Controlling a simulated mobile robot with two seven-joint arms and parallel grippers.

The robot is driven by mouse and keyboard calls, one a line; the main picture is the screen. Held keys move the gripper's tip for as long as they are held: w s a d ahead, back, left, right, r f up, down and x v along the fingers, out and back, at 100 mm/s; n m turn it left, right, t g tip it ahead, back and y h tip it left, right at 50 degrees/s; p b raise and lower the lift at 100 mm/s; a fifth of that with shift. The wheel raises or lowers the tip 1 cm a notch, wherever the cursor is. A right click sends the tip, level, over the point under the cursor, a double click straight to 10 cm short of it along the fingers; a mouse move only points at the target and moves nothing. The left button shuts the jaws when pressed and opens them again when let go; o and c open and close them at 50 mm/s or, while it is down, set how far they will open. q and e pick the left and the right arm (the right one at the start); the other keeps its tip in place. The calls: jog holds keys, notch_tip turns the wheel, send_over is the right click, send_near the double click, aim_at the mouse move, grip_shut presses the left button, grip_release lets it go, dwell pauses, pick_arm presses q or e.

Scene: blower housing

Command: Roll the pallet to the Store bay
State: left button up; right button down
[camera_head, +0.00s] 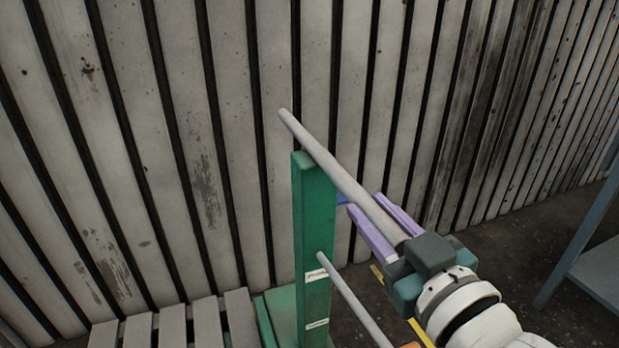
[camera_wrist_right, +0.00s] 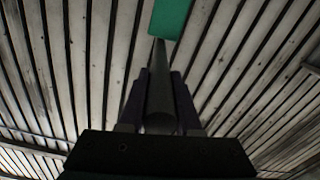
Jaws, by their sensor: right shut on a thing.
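A green upright post (camera_head: 312,230) stands in the middle of the head view, with small white labels on its face. A grey round bar (camera_head: 325,160) runs across its top, and a second bar (camera_head: 350,300) sits lower down. My right gripper (camera_head: 362,203), with purple fingers, is shut on the top bar, right of the post. In the right wrist view the bar (camera_wrist_right: 161,95) lies between the fingers and leads to the green post (camera_wrist_right: 171,18). A grey slatted pallet (camera_head: 205,322) shows at the lower left, partly cut off. My left gripper is out of view.
A wall of pale, worn vertical boards (camera_head: 180,130) fills the background close behind the post. A blue-grey frame with a shelf (camera_head: 600,275) stands at the right edge. Dark floor (camera_head: 510,245) shows between it and my right arm. No bay sign is visible.

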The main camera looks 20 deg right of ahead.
jog(key=c, duration=1)
grip_release()
jog(key=shift+d+f, duration=0.1)
jog(key=shift+f, duration=0.2)
jog(key=o, duration=0.4)
jog(key=shift+r, duration=0.15)
jog(key=shift+s, duration=0.1)
jog(key=s, duration=0.9)
jog(key=shift+s+d+p, duration=0.35)
jog(key=shift+p, duration=0.1)
